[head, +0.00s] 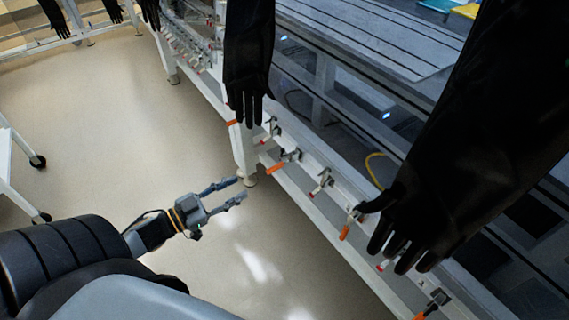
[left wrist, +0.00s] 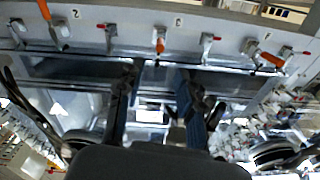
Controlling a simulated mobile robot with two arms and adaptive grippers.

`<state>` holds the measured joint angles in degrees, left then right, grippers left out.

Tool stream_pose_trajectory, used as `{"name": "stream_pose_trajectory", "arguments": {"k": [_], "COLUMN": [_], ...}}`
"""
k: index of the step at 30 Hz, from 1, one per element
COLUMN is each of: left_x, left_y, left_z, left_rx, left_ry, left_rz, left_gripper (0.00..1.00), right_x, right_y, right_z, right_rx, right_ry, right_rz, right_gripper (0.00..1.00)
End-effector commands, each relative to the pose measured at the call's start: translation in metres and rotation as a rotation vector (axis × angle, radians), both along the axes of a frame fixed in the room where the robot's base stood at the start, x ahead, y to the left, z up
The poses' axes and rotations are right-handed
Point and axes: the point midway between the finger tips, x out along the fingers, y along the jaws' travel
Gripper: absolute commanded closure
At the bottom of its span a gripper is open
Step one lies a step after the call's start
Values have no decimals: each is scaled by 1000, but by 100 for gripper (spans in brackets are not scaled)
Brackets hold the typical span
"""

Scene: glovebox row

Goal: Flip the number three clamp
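Toggle clamps line a white rail (head: 310,188). Some have orange handles and others red-tipped levers. In the left wrist view a digit that looks like a 3 (left wrist: 178,21) sits between the 2 and the 4. Nearest it are an orange-handled clamp (left wrist: 160,42) on its left and a red-tipped clamp (left wrist: 208,40) on its right. I cannot tell which is number three; the head view shows no readable digits. My left gripper (head: 240,189) is open and empty, apart from the rail, over the floor. Its two spread fingers (left wrist: 160,75) show in the left wrist view. My right gripper is not in view.
Black gloves hang over the rail; one (head: 250,60) is at the middle and a large one (head: 480,140) at the right, close to some clamps. A white leg (head: 244,150) stands under the rail. The floor (head: 100,130) at left is clear except for a wheeled cart (head: 18,175).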

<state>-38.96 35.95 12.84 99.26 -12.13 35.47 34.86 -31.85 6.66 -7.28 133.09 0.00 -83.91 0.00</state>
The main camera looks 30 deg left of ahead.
Motion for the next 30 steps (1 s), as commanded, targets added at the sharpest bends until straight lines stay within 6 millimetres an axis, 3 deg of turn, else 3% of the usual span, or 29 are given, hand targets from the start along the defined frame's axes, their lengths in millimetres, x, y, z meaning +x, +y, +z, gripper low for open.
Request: {"name": "stream_pose_trajectory", "arguments": {"k": [7,15,22,30], "left_x": [46,96,117,120], "left_y": [-19,-39,-47,-48], "left_z": [1,1,0,0], "left_rx": [1,1,1,1], "left_ry": [-9,-6,-3,-1], "left_rz": [-2,0,1,2], "left_gripper": [63,63,63,63], "right_x": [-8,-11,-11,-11], "right_y": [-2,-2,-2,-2], "right_z": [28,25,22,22], "right_rx": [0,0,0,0], "right_ry": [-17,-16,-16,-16], "right_rz": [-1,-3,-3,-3], "right_gripper": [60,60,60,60]}}
